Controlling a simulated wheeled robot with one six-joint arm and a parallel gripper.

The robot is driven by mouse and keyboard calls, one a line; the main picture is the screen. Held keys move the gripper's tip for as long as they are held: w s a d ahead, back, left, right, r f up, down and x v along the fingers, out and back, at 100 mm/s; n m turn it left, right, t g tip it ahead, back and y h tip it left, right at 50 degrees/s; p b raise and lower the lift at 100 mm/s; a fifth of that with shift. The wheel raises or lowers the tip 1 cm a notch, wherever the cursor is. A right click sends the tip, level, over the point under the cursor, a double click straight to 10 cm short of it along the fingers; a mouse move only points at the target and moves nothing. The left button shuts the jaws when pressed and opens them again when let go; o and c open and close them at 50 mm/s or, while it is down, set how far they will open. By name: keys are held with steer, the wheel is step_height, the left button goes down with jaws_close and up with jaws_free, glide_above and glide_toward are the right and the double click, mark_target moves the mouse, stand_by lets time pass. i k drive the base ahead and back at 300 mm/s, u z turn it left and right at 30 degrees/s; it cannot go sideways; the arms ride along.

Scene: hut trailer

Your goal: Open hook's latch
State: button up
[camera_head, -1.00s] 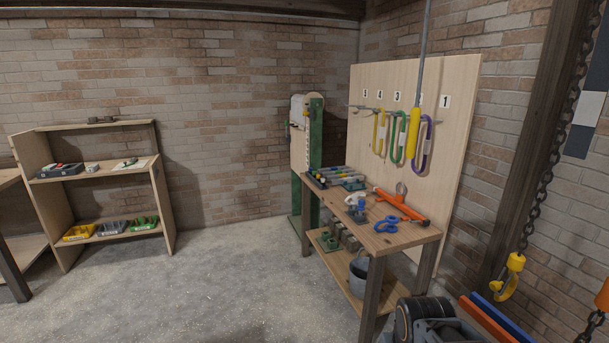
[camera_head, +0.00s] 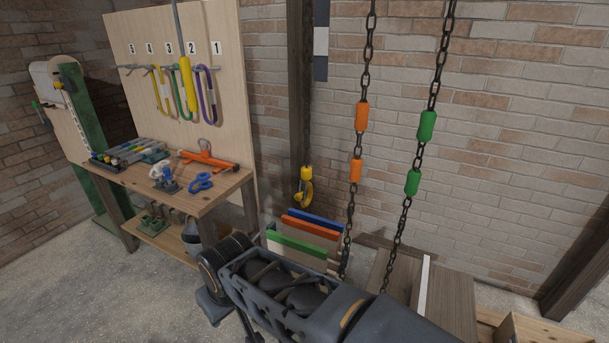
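The yellow hook (camera_head: 305,190) hangs in the middle of the view, in front of the brick wall and close to a dark wooden post. Its curved lower part hangs above the coloured boards. It is too small here to tell whether its latch is open or shut. My dark arm fills the bottom middle of the view, below and in front of the hook. My gripper does not show clearly; only arm links are visible.
Two dark chains with orange sleeves (camera_head: 361,116) and green sleeves (camera_head: 427,126) hang right of the hook. Boards with blue, red and green edges (camera_head: 296,246) stand below it. A workbench (camera_head: 222,190) with tools stands left, before a pegboard (camera_head: 227,110) with coloured loops.

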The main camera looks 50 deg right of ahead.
mark_target(298, 197)
steer(key=z, duration=1.3)
steer(key=k, duration=0.55)
steer(key=u, duration=0.75)
steer(key=i, duration=1.4)
steer(key=u, duration=0.05)
